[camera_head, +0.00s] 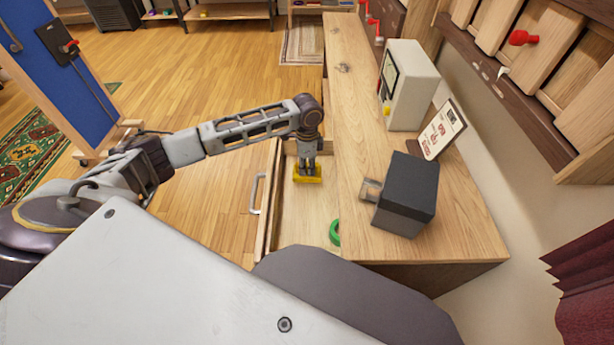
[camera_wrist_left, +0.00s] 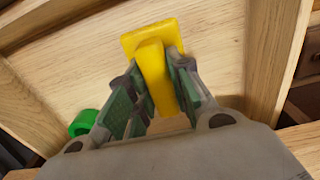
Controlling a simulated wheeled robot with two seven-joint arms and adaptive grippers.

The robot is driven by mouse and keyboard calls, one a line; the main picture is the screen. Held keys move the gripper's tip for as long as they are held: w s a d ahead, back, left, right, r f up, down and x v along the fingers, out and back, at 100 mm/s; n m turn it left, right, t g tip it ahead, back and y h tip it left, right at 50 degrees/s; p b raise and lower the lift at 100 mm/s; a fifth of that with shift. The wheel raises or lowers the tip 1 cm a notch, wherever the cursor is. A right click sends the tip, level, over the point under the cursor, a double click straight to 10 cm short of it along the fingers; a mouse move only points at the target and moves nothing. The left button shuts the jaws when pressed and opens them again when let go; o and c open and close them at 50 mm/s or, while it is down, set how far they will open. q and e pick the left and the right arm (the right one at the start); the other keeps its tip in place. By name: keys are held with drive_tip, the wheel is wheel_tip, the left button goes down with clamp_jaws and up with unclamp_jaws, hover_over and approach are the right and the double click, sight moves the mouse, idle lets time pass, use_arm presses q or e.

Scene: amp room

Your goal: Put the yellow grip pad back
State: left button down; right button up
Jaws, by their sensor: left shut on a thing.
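The yellow grip pad (camera_head: 308,178) is a yellow plate with an upright yellow handle. It is in the open wooden drawer (camera_head: 318,215), under my left gripper (camera_head: 308,163). In the left wrist view the grip pad (camera_wrist_left: 153,60) sits between the fingers of my left gripper (camera_wrist_left: 152,90), which is shut on its handle. The plate is at or just above the drawer floor; I cannot tell if it touches. My right gripper is not in view.
A green ring (camera_head: 335,231) lies in the drawer's near part; it also shows in the left wrist view (camera_wrist_left: 83,122). The wooden counter (camera_head: 352,150) beside the drawer bears a dark box (camera_head: 408,195), a small sign (camera_head: 438,130) and a white machine (camera_head: 410,85). The drawer handle (camera_head: 257,194) faces left.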

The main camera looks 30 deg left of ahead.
use_arm(q)
drive_tip(key=shift+f, duration=0.5)
